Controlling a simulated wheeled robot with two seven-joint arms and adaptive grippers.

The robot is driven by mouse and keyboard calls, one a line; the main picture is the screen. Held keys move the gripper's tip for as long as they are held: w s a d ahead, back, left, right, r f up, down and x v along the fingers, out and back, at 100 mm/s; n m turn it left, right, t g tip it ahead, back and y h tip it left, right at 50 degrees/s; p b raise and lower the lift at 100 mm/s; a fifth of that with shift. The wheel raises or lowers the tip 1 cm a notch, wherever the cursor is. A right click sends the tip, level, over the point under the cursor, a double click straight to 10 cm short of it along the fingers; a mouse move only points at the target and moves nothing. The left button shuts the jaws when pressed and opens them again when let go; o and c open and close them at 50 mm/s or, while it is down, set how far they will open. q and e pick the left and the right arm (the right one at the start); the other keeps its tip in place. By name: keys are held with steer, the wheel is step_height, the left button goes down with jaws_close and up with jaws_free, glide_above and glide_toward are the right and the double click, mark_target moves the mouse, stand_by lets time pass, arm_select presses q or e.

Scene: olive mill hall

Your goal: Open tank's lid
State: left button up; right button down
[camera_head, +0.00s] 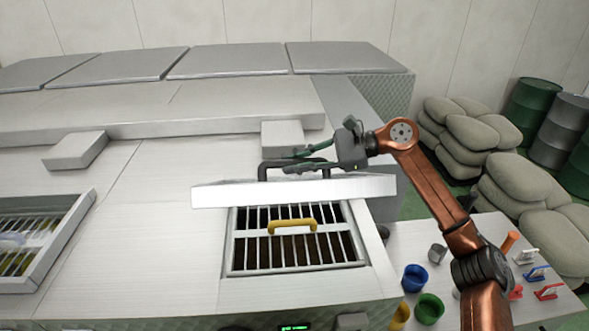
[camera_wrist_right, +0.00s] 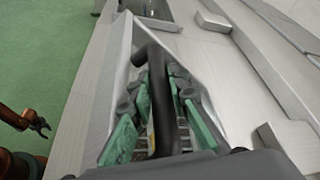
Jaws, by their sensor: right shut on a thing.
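The tank's lid (camera_head: 300,189) is a pale metal panel, raised and tilted above a square opening. A black bar handle (camera_head: 263,172) stands on it. My right gripper (camera_head: 300,163) is at this handle. In the right wrist view its green-padded fingers (camera_wrist_right: 165,115) lie on both sides of the black handle (camera_wrist_right: 160,95), shut on it. Under the lid, a barred grate (camera_head: 290,250) with a yellow handle (camera_head: 292,226) shows in the opening. The lid hides the opening's far edge. My left gripper (camera_wrist_right: 39,127) shows small in the right wrist view, apart from the lid, with its fingers apart.
A second grated opening (camera_head: 35,235) is at the left. Raised blocks (camera_head: 75,150) stand on the pale machine top. A side table (camera_head: 460,245) at the right holds blue (camera_head: 414,278) and green cups (camera_head: 429,308) and small tools. Sacks (camera_head: 480,135) and drums (camera_head: 555,130) stand beyond.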

steer(key=shift+w+r, duration=0.1)
steer(key=shift+r, duration=0.05)
steer(key=c, duration=1.8)
jaws_free()
steer(key=shift+w, duration=0.1)
steer(key=shift+f, duration=0.2)
steer(key=v, duration=1.2)
steer(key=shift+c, duration=0.4)
